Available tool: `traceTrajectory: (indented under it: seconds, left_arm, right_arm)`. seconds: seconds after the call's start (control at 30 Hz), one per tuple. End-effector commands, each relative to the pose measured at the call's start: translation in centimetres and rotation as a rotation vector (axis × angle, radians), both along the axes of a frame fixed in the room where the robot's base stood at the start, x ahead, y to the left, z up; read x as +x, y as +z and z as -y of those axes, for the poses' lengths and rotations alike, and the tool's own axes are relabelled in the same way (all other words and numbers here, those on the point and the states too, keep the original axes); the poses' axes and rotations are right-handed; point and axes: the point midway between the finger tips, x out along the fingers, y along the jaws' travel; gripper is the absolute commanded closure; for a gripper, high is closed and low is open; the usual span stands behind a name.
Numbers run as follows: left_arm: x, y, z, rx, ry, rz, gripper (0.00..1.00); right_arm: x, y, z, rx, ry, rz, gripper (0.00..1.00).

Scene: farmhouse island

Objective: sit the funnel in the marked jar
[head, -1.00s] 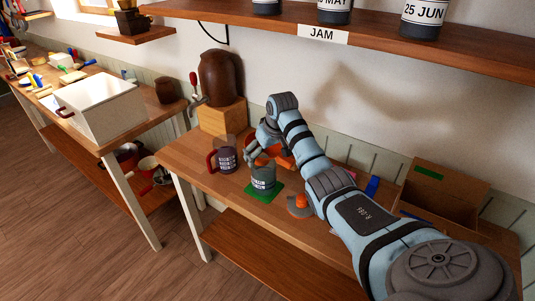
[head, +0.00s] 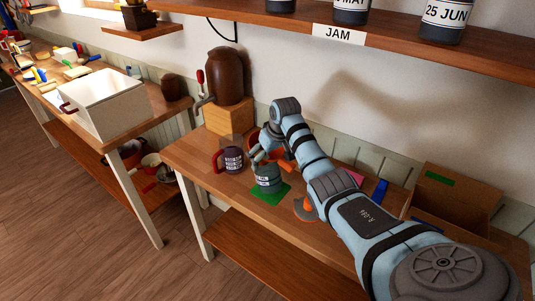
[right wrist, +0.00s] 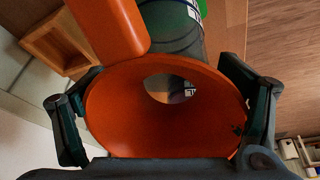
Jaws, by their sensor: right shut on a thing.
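The orange funnel (right wrist: 110,110) fills the right wrist view, its wide mouth toward the camera and an orange tab at its top. My right gripper (right wrist: 160,105) is shut on it, one finger on each side. In the head view, the right gripper (head: 258,156) is close above and behind a grey-green jar (head: 268,179) with a white label, standing on a green mat (head: 278,196). The jar (right wrist: 178,30) lies beyond the funnel in the right wrist view. My left gripper is not in view.
A dark labelled jar with a red handle (head: 232,160) stands left of the mat. An orange item on a grey base (head: 305,208) is to the right. A brown dispenser on a wooden block (head: 228,116) stands behind. A cardboard box (head: 455,195) is at the right end.

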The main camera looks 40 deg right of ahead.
Motion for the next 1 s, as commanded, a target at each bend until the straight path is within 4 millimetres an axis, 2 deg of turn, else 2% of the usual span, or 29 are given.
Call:
traceTrajectory:
  seconds: [0.57,1.0]
  left_arm:
    - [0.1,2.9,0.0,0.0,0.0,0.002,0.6]
    - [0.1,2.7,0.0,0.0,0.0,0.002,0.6]
  right_arm:
    - [-1.7,0.6,0.2,-0.001,0.002,-0.001,0.68]
    - [-3.6,0.8,0.4,-0.001,-0.001,0.001,0.68]
